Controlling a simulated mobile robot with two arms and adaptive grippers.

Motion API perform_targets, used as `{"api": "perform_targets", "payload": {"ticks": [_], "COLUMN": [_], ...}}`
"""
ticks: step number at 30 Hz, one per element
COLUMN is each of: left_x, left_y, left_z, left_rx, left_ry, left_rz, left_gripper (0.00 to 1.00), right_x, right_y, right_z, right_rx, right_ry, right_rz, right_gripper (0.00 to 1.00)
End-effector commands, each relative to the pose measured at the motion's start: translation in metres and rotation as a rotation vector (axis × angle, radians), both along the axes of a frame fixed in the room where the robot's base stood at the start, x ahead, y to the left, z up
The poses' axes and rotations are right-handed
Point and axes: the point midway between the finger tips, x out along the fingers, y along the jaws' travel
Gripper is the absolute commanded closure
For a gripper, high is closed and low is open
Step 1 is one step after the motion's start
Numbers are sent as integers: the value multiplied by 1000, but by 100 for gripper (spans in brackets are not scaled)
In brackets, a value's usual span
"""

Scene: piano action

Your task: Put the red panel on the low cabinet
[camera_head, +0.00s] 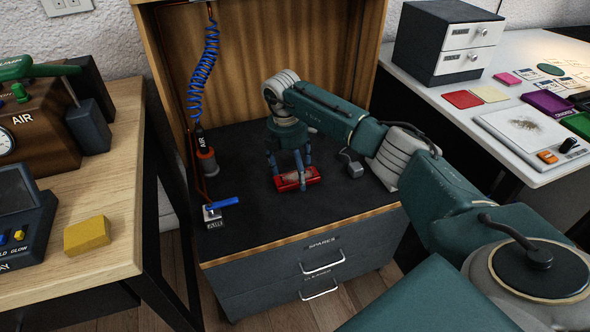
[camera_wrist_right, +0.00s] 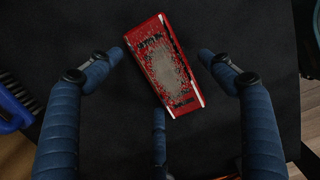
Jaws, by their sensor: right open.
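The red panel (camera_head: 297,180) has a worn grey patch and lies flat on the black top of the low cabinet (camera_head: 257,228). In the right wrist view the red panel (camera_wrist_right: 163,66) lies tilted, between the spread fingers. My right gripper (camera_head: 290,165) is open and points down over the panel, with its fingertips close around it. In the wrist view the right gripper (camera_wrist_right: 165,62) has a gap between its fingers and the panel's sides. Whether a finger touches the panel cannot be told. My left gripper is not in view.
A blue-handled brush (camera_head: 222,203) lies at the cabinet's left, and a blue coiled hose (camera_head: 204,62) hangs behind. A small grey object (camera_head: 352,166) stands right of the panel. A white table (camera_head: 497,122) with coloured pieces is at right, a wooden bench (camera_head: 118,197) at left.

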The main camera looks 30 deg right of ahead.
Motion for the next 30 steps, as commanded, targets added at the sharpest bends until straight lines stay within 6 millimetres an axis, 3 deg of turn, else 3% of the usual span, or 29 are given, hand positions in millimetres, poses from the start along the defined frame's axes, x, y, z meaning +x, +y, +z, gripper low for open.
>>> {"api": "perform_targets", "payload": {"ticks": [3,8,12,21,30], "left_x": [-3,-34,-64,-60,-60], "left_y": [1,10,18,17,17], "left_z": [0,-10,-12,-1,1], "left_rx": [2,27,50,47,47], "left_ry": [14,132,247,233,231], "left_rz": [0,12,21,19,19], "left_gripper": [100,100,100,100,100], "right_x": [1,2,3,4,4], "right_y": [0,2,6,13,14], "right_z": [7,26,59,111,122], "right_rx": [1,-1,0,1,0], "right_ry": [-2,-4,-5,-2,-1], "right_rz": [0,0,1,0,0], "right_gripper": [20,20,20,20,20]}}
